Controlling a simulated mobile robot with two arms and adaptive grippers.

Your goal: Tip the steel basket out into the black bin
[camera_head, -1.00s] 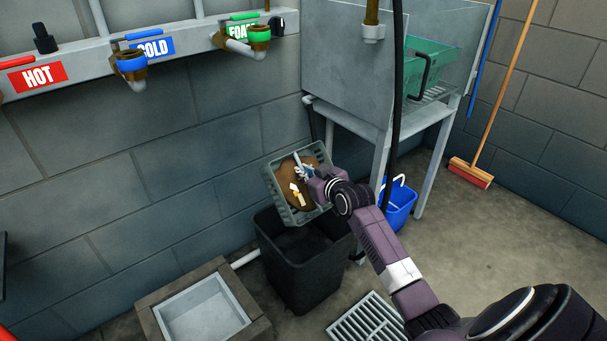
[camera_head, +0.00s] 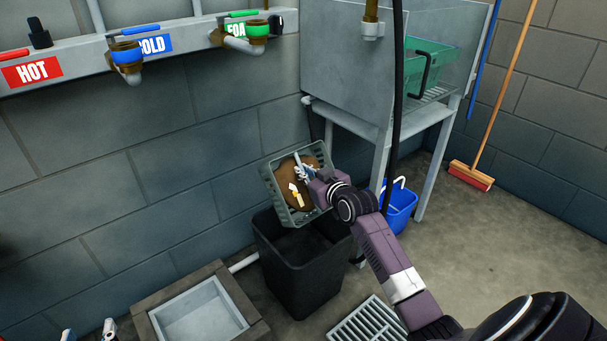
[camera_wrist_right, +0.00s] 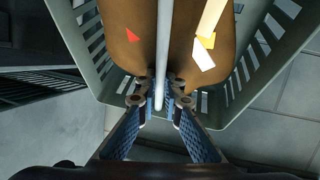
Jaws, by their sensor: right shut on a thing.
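The steel basket (camera_head: 268,181), grey with slotted walls, hangs tilted above the black bin (camera_head: 297,278), its open side turned towards me. Brown contents (camera_head: 299,204) with pale, yellow and red scraps are still inside; they also fill the top of the right wrist view (camera_wrist_right: 120,45). My right gripper (camera_head: 314,178) is shut on the basket's pale bar-like handle, which runs between the fingers (camera_wrist_right: 160,88) in the wrist view. The bin's opening is dark and its bottom is hidden. My left gripper (camera_head: 89,331) shows only its fingertips, apart and empty, at the bottom left edge.
A stone-rimmed basin (camera_head: 160,318) stands left of the bin, and a floor grate (camera_head: 366,322) lies to its right. A blue bucket (camera_head: 400,208) stands behind my right arm, by the steel stand (camera_head: 385,150). The block wall is close behind the bin.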

